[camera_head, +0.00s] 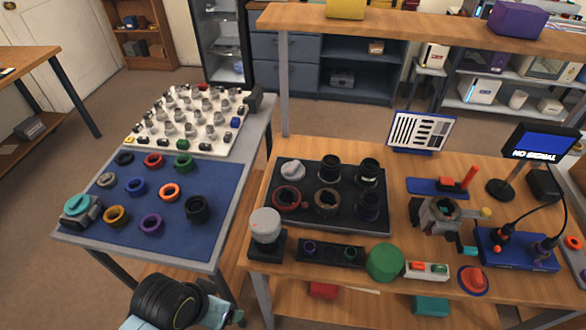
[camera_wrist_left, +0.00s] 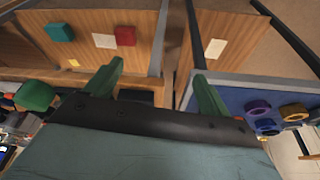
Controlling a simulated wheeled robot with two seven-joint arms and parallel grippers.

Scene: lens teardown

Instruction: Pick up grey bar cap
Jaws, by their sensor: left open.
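A light grey cap with a raised part on top (camera_head: 292,170) sits in the back left compartment of the black tray (camera_head: 385,228) in the head view; it looks like the grey bar cap. A taller grey ribbed cap-like piece (camera_head: 265,222) stands on a black stand at the table's front left. My left gripper (camera_wrist_left: 160,72) is open and empty in the left wrist view, its two green fingers wide apart. In the head view my left arm shows at the bottom edge, well in front of and below the tray. The grey cap is not clearly visible in the wrist view.
The blue mat (camera_head: 180,240) on the left table holds several coloured rings, with a white board of small parts (camera_head: 150,142) behind. A green disc (camera_head: 384,262), a red button (camera_head: 473,280) and a clamp fixture (camera_head: 437,218) stand right. A gap separates the tables.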

